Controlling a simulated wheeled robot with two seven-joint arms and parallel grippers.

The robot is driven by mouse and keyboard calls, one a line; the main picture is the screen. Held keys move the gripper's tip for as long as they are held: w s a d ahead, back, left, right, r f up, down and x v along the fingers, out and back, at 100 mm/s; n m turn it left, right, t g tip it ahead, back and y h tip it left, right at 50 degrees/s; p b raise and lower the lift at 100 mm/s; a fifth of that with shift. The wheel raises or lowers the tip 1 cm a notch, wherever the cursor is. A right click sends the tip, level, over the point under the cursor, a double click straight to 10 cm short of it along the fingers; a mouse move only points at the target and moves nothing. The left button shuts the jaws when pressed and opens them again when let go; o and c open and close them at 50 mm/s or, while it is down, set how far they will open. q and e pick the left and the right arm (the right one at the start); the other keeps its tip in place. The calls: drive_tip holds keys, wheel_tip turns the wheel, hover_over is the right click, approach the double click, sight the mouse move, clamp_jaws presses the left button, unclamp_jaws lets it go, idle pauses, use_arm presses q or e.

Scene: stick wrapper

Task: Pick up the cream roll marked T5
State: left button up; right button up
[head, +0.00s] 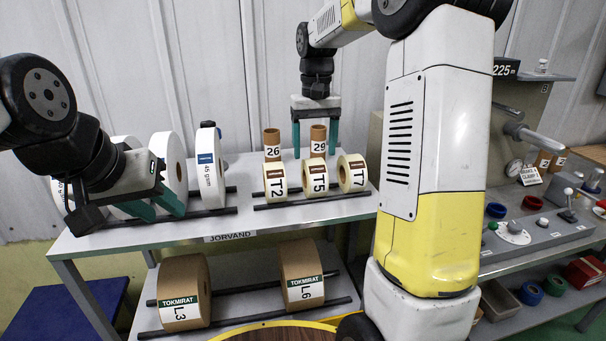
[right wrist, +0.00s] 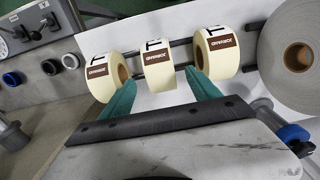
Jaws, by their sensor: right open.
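The cream roll marked T5 (head: 315,177) sits upright on a two-rod rack on the shelf top, between cream rolls T2 (head: 275,183) and T7 (head: 352,174). In the right wrist view it is the middle roll (right wrist: 159,72). My right gripper (head: 316,142) is open, pointing down above and behind T5. In the wrist view its fingertips (right wrist: 160,77) lie on either side of the middle roll in the picture; nothing shows gripped. My left gripper (head: 160,203) is open and empty at the shelf's left, in front of the white rolls.
Cardboard tubes 26 (head: 271,143) and 29 (head: 318,140) stand behind T2 and T5. White rolls (head: 209,165) stand at the left. Brown rolls L3 (head: 184,292) and L6 (head: 302,274) rest below. A control panel (head: 530,236) is at the right.

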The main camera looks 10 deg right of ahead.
sight(314, 160)
wheel_tip(314, 160, down, 4)
drive_tip(key=shift+w+f, duration=0.1)
drive_tip(key=shift+f, duration=0.1)
drive_tip(key=shift+c, duration=0.4)
clamp_jaws()
drive_tip(key=shift+r, duration=0.15)
